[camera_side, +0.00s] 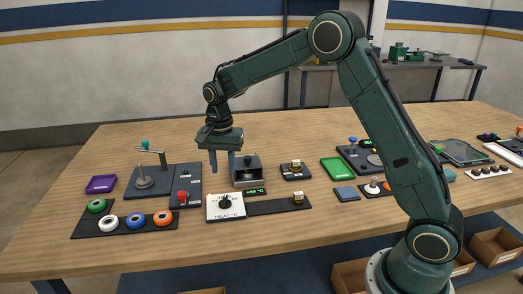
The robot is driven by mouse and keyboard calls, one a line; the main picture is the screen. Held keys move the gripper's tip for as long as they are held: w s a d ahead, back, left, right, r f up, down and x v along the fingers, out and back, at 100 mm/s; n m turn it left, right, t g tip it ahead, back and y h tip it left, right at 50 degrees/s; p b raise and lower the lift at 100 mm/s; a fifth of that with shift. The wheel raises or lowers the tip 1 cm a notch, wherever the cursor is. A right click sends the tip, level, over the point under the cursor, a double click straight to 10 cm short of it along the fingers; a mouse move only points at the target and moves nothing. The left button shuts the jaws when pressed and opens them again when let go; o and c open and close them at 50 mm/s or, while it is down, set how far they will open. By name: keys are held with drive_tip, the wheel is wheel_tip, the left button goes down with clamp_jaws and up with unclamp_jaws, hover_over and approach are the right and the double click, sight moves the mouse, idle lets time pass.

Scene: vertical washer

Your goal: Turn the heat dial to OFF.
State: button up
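The heat dial (225,201) is a black knob on a white plate (239,212) marked HEAT, near the table's front edge. The plate stands upright or tilted toward the camera. The knob's exact setting is too small to read. A small display (256,191) with green digits sits just behind it. My gripper (222,168) hangs above and behind the dial, pointing down. Its two blue-grey fingers are apart with nothing visible between them. It is not touching the dial.
A grey metal unit (247,164) stands right of my fingers. A red button box (184,196) is left of the dial. A tray of coloured rings (131,220) lies further left. A dark strip with a small block (297,198) extends right. The front table edge is clear.

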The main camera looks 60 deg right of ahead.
sight(225, 196)
wheel_tip(225, 196, down, 9)
drive_tip(key=shift+f, duration=0.1)
idle(0.4)
drive_tip(key=shift+c, duration=0.4)
clamp_jaws()
